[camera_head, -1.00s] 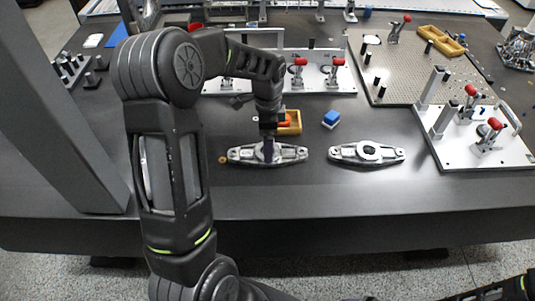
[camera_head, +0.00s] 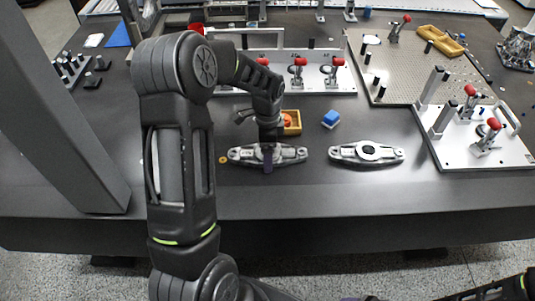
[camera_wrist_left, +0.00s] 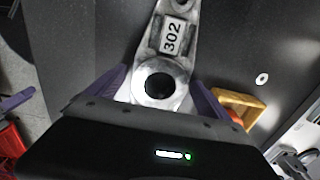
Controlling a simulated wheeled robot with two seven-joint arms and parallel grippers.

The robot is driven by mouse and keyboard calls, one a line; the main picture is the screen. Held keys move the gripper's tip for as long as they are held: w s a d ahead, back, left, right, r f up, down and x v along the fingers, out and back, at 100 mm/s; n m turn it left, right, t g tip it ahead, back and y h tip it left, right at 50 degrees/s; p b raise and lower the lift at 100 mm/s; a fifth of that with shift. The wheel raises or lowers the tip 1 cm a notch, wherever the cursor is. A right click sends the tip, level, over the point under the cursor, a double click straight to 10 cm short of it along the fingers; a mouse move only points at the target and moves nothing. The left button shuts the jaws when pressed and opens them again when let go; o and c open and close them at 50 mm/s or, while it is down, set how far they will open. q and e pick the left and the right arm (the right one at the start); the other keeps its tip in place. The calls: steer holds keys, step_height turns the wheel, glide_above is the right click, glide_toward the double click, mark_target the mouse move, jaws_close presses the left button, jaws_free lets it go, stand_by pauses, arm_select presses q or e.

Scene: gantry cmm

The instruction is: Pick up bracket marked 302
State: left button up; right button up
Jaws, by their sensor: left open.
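The bracket marked 302 (camera_wrist_left: 183,62) is a silver casting with a round central hole. Its white 302 label shows clearly in the left wrist view. In the head view it is the left bracket (camera_head: 240,154), flat on the dark table. My left gripper (camera_wrist_left: 160,78) is open, with one purple finger on each side of the bracket's central ring. In the head view the left gripper (camera_head: 267,160) comes down over the bracket's middle and hides part of it. Whether the fingers touch the metal cannot be told. My right gripper is out of view.
A second silver bracket (camera_head: 342,152) lies to the right. A yellow tray (camera_head: 296,128) with an orange item and a blue block (camera_head: 331,118) sit just behind. White fixture plates with red-handled clamps (camera_head: 440,150) stand right and behind. The front table strip is clear.

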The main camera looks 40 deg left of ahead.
arm_select(q)
steer(key=shift+c, duration=0.3)
jaws_close()
stand_by(0.6)
